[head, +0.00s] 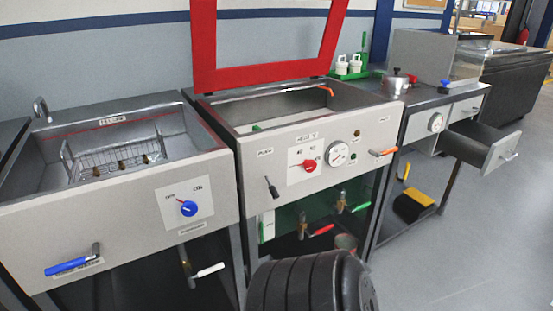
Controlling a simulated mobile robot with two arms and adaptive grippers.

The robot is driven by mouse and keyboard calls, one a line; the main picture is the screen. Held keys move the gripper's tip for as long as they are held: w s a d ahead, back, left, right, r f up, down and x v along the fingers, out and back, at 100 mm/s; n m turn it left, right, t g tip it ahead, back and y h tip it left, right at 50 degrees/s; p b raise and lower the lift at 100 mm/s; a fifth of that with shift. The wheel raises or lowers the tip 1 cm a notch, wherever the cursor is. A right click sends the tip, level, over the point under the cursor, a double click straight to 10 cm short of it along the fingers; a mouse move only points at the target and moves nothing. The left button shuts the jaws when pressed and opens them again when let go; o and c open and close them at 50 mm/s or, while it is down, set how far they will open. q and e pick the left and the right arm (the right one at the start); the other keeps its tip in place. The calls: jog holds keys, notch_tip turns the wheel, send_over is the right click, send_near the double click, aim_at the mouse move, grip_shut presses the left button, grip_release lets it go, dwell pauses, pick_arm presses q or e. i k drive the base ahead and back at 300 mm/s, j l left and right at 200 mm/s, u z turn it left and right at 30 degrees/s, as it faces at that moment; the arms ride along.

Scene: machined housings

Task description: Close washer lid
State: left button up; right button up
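The washer (268,156) stands in the middle of the head view, with a grey front panel and an open basin. Its lid, a red frame (204,50), stands raised at the back edge of the basin. The top of the lid is cut off by the picture edge. The lid is tilted up and apart from the front rim. A small orange piece (327,91) shows at the back right of the basin. Neither of my grippers is in view.
A basin with a wire basket (110,160) stands at the left. A bench with an open drawer (487,147) and a metal pot (396,82) stands at the right. Levers (272,187) and an orange handle (383,153) stick out from the washer front. Floor is clear at lower right.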

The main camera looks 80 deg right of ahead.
aim_at(206, 78)
jog(key=z, duration=0.45)
jog(key=l+z, duration=0.1)
jog(key=z, duration=1.15)
jog(key=i+z, duration=0.1)
jog(key=z, duration=0.35)
jog(key=i+l+z, duration=0.1)
jog(key=i+z, duration=0.3)
jog(key=k, duration=0.05)
